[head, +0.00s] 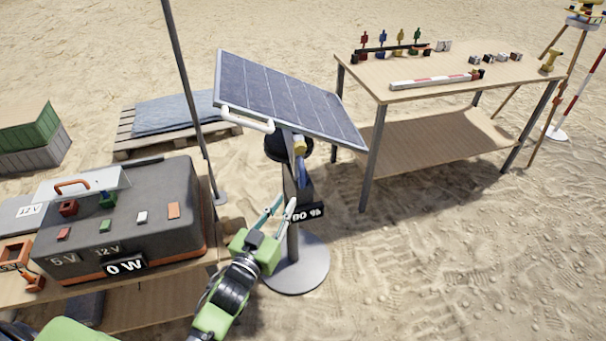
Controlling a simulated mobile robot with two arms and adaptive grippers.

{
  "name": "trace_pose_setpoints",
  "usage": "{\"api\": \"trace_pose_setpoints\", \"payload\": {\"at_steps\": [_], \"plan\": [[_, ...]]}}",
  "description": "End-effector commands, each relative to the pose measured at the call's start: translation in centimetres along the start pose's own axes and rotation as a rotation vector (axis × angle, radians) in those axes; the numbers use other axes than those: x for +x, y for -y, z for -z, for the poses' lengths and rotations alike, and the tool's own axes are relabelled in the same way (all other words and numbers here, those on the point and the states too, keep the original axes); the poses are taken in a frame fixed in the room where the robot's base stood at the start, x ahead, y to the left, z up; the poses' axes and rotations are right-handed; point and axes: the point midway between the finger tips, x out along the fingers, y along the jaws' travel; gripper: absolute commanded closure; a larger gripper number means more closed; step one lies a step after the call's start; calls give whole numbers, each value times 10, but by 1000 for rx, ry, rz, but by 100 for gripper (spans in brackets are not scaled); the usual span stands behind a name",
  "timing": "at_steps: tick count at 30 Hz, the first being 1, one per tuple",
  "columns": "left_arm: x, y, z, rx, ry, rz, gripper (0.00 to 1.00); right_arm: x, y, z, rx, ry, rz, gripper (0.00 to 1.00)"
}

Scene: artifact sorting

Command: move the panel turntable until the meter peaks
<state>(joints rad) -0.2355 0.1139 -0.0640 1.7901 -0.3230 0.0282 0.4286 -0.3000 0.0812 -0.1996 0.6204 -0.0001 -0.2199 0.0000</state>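The solar panel (290,98) is tilted on a post with a round grey base (297,268) standing on the sand. A white handle (247,119) sticks out from the panel's left edge. A dark round joint (280,147) sits under the panel. A small dark sign ending in "%" (307,213) shows on the post. The meter display (125,266) on the front of the grey box reads "0 W". My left gripper (277,209) is in front of the post, below the handle and apart from it. Its fingers are spread and hold nothing visible. My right gripper is not in view.
The grey power box (150,205) stands on a wooden table at left, beside a thin dark pole (190,90). A wooden workbench (450,80) with small parts stands behind right. A pallet (130,140) and crates (30,140) lie at back left. Sand at front right is clear.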

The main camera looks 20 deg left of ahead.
Motion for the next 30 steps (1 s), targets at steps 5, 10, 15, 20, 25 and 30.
{"api": "trace_pose_setpoints", "payload": {"at_steps": [5, 10, 15, 20, 25, 30], "plan": [[38, 0, 3, 0, -2, -1, 83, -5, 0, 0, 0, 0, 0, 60], [74, -1, 2, 0, -1, 0, 83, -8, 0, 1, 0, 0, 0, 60], [102, -1, 1, -2, 0, -1, 83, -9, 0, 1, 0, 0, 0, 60], [117, 0, 0, 0, 1, 0, 83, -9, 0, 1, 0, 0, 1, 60], [122, -1, -1, 0, 2, 0, 83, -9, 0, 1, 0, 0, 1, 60], [122, -1, -1, 0, 2, 0, 83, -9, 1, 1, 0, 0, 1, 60]]}}
